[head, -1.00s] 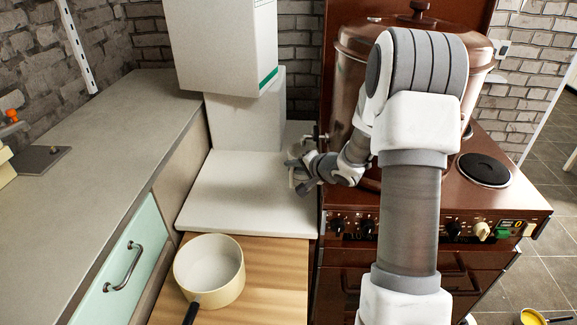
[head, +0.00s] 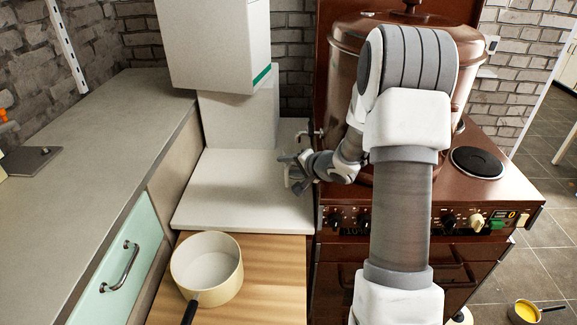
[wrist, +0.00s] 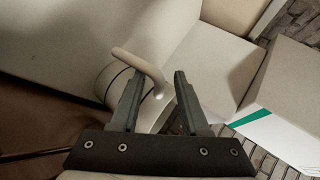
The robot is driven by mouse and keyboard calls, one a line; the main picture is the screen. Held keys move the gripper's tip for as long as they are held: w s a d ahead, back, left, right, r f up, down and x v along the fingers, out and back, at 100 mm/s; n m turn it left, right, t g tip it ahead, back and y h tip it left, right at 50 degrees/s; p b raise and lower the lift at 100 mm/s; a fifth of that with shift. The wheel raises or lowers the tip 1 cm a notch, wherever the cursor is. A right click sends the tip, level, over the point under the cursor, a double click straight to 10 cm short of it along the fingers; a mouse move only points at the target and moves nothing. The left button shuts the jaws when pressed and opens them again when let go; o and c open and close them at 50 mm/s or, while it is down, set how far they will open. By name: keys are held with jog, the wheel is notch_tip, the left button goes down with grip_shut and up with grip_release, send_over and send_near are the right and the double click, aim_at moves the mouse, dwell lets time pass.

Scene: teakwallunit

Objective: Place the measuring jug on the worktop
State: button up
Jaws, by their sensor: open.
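A pale cream round-sided vessel (wrist: 122,72) with dark bands and a curved handle (wrist: 140,66) shows in the wrist view; it looks like the measuring jug. My gripper (wrist: 158,86) is open, its two dark fingers apart on either side of the handle's end. I cannot tell whether they touch it. In the head view my gripper (head: 291,172) is just above the right side of the white surface, beside the cooker. The jug cannot be made out clearly there. A long grey worktop (head: 125,130) runs along the left wall.
A cream saucepan (head: 206,268) stands on a wooden board (head: 262,285) in front of the white surface (head: 235,190). A white box with a green stripe (head: 205,45) is above at the back. A large copper pot (head: 345,60) sits on the brown cooker (head: 515,195).

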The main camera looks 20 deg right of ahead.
jog(key=shift+r, duration=0.25)
jog(key=p+v, duration=0.4)
jog(key=v, duration=0.8)
jog(key=shift+f, duration=0.1)
